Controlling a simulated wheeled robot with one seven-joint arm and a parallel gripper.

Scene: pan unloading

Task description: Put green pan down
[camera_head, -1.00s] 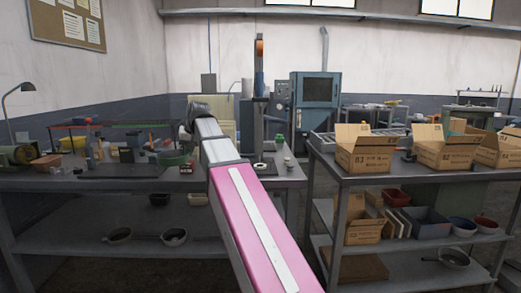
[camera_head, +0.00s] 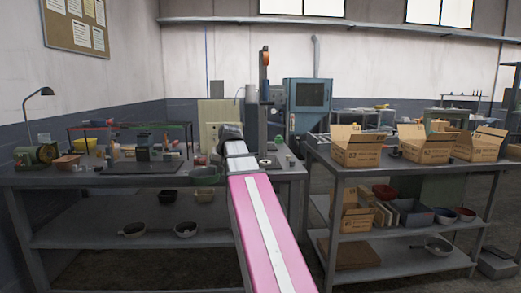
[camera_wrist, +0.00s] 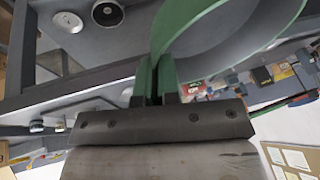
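The green pan (camera_wrist: 222,48) fills the upper middle of the wrist view. My gripper (camera_wrist: 157,82) is shut on a green part of it, its fingers close together on either side. The gripper's fingers are hidden behind the arm there. I cannot tell how high the pan is above the bench top.
The left workbench (camera_head: 40,180) carries a lamp, a dark mat (camera_head: 140,167) and small items. Two pans (camera_head: 186,230) sit on its lower shelf (camera_head: 75,238). The right bench (camera_head: 335,165) holds open cardboard boxes (camera_head: 355,147). A narrow gap separates the benches.

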